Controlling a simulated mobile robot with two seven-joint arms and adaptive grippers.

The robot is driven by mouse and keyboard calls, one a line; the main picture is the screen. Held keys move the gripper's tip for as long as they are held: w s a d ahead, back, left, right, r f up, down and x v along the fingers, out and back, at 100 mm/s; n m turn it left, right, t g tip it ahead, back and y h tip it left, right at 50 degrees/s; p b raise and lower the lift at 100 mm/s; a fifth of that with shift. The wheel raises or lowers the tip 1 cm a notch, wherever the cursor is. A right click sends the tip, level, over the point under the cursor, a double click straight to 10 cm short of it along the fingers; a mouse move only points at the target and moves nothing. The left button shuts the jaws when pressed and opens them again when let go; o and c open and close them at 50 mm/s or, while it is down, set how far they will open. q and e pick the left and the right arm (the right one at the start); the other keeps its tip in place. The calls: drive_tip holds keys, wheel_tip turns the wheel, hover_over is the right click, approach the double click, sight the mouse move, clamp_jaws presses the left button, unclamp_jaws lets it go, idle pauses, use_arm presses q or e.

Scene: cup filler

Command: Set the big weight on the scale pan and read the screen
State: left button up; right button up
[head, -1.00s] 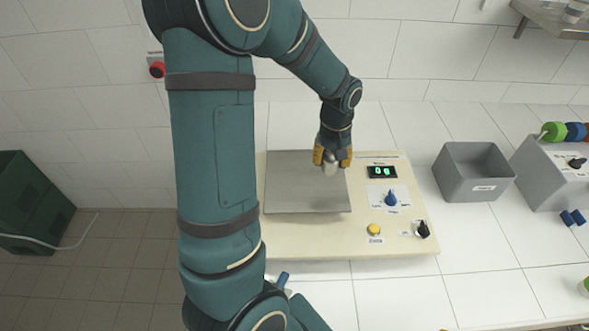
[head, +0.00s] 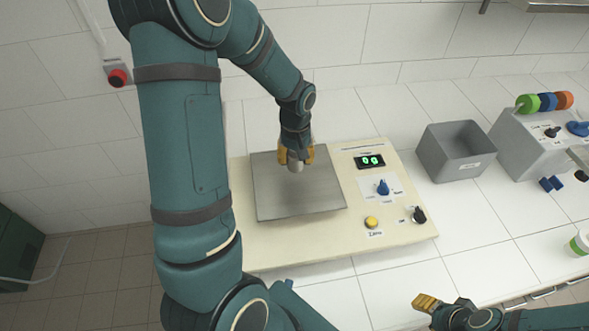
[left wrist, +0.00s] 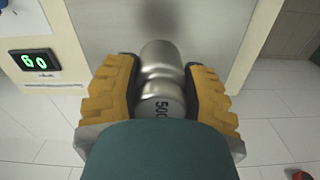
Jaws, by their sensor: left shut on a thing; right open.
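My left gripper (head: 296,158) is shut on the big weight (head: 296,167), a silver metal piece with a rounded knob. It also shows in the left wrist view (left wrist: 161,82), marked "500", between the yellow fingers (left wrist: 160,95). The weight is over the back part of the grey scale pan (head: 290,207); I cannot tell whether it touches. The screen (head: 369,161) shows green digits that look like "00"; in the left wrist view the screen (left wrist: 34,62) is less clear. My right gripper (head: 425,302) is open and empty at the bottom, in front of the scale.
The cream scale panel has a blue knob (head: 383,187), a yellow button (head: 371,222) and a black knob (head: 419,215). A grey bin (head: 457,153) stands to its right, then a grey machine (head: 527,145) with coloured rings. A cup (head: 580,243) is at the right edge.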

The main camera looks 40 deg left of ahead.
sight(295, 168)
use_arm(q)
drive_tip(key=shift+f, duration=2.45)
drive_tip(key=shift+f, duration=0.1)
drive_tip(key=o, duration=1.2)
drive_tip(key=shift+o, duration=0.2)
wheel_tip(295, 168, up, 12)
drive_tip(key=shift+a+r, duration=0.1)
